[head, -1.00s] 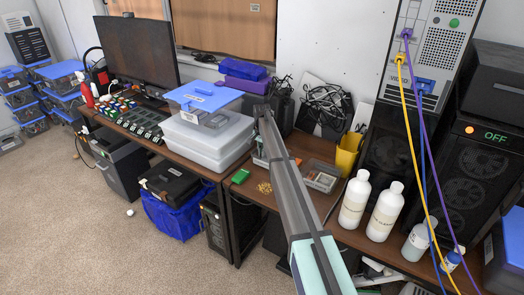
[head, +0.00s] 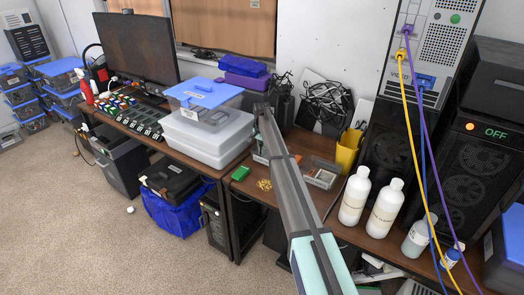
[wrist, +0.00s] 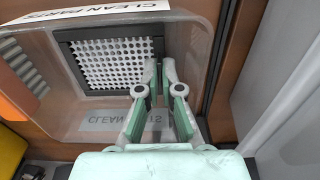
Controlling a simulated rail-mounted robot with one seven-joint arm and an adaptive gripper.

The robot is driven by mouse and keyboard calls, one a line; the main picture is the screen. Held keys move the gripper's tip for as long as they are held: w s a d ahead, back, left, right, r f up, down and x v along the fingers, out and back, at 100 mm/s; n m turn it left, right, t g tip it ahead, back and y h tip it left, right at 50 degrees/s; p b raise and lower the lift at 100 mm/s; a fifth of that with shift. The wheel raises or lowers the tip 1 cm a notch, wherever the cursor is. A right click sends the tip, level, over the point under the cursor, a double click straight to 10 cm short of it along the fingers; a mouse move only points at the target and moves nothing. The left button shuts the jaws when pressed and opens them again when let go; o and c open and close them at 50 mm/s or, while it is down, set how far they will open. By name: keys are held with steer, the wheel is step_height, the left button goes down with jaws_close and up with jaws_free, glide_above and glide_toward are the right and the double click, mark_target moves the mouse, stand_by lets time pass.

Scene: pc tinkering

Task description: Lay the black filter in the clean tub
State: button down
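The black filter (wrist: 62,58), a square frame around a perforated panel, lies flat-looking within the outline of the clean tub (wrist: 205,50) in the wrist view. The tub is clear plastic with a CLEAN PARTS label. My gripper (wrist: 161,68) reaches over the tub, its fingers close together on the filter's right edge. They look shut on that edge. I cannot tell whether the filter touches the tub floor. In the head view my arm hides the gripper and the filter; only a bit of clear plastic shows beside the arm.
Stacked clear bins (head: 205,140) stand left of my arm. A yellow cup (head: 347,152), a parts tray (head: 322,175) and white bottles (head: 384,210) stand to its right.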

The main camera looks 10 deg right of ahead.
steer(key=shift+f, duration=0.15)
steer(key=c, duration=1.2)
jaws_free()
steer(key=shift+c, duration=0.2)
step_height(320, 180, up, 12)
